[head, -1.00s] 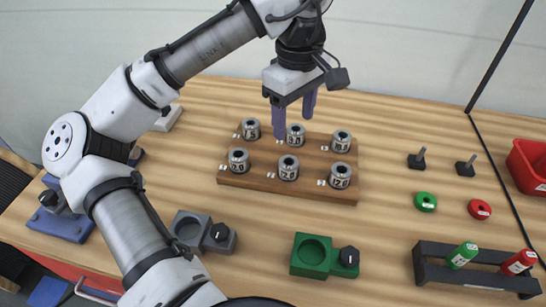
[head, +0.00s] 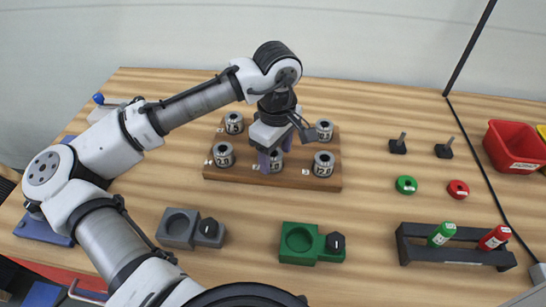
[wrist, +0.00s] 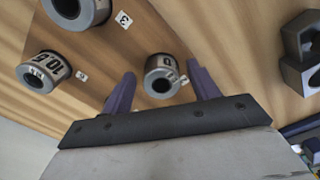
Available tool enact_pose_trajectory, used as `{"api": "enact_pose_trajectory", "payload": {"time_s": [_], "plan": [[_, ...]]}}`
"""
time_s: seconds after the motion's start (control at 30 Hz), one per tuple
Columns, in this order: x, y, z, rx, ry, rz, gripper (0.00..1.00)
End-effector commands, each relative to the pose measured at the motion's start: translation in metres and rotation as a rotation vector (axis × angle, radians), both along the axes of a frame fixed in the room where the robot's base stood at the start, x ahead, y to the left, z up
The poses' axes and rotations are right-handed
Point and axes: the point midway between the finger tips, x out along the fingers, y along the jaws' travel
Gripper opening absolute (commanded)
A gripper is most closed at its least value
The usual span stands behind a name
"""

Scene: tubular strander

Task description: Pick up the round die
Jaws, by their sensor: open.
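Several round metal dies with dark centre holes and printed numbers stand on a wooden board (head: 305,181). My gripper (head: 273,155) is low over the board's front middle, its purple fingers open around the front-middle die (head: 275,164), which they partly hide. In the wrist view this die (wrist: 162,72) sits between the two fingertips, with visible gaps on both sides. Other dies stand at the front left (head: 223,155), front right (head: 323,164), back left (head: 234,123) and back right (head: 324,130). My gripper hides the back-middle spot in the head view.
In front stand a grey block (head: 179,227) and a green block (head: 298,242), each with a round recess and black knob. To the right are black posts (head: 398,145), green and red rings (head: 406,185), a dark rack (head: 418,246) and a red bin (head: 511,150).

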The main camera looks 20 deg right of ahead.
Motion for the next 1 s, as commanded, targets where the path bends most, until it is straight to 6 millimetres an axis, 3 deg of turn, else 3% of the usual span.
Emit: {"api": "enact_pose_trajectory", "payload": {"time_s": [0.13, 0.37, 0.8, 1.0], "plan": [[0.0, 0.0002, -0.0122, -0.001, -0.001, 0.0, 0.6], [-0.0001, 0.0001, -0.0135, -0.001, -0.001, 0.0, 0.6], [0.0001, 0.0001, -0.0131, -0.001, -0.001, 0.0, 0.02], [0.0002, 0.0, -0.0123, -0.001, -0.002, 0.0, 0.0]]}}
